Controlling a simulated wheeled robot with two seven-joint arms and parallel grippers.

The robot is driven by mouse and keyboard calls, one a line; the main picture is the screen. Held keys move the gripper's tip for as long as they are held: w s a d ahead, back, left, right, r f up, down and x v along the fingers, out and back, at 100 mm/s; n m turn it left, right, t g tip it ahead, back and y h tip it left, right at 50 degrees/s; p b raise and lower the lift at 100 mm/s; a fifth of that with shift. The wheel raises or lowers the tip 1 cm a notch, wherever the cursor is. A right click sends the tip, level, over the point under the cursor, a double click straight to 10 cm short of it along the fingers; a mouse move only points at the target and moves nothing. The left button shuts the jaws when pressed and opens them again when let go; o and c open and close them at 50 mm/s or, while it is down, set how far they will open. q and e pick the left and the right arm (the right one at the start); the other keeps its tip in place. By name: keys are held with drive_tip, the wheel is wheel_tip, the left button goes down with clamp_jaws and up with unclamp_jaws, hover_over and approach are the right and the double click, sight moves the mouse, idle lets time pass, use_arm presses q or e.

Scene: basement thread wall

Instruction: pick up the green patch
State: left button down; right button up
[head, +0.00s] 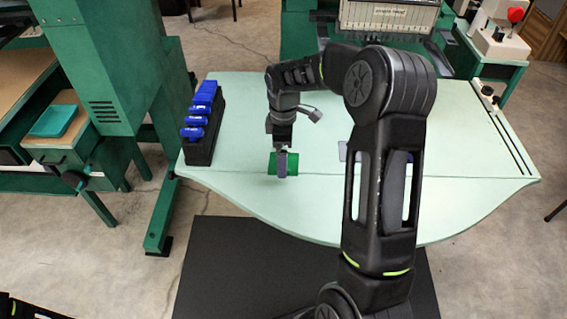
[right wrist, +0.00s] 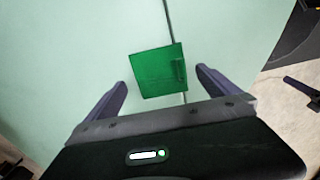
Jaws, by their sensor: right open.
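The green patch (head: 272,168) lies flat on the pale green table, across a thin seam line. In the right wrist view the patch (right wrist: 155,72) is a green square with a small dark raised strip near its right side. My right gripper (head: 284,172) is over the patch and hides part of it in the head view. In the right wrist view the gripper (right wrist: 161,78) has its two fingers wide apart, with the patch ahead between them and no finger visibly touching it. My left gripper is not in view.
A black rack (head: 203,143) with several blue pieces stands at the table's left edge. A greyish-purple thing (head: 343,152) lies partly hidden behind my right arm. Green machine frames (head: 105,55) stand at left and back. The pale table (head: 240,205) is clear in front.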

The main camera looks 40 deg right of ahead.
drive_tip(key=shift+f, duration=0.65)
drive_tip(key=shift+c, duration=0.2)
clamp_jaws()
idle(0.8)
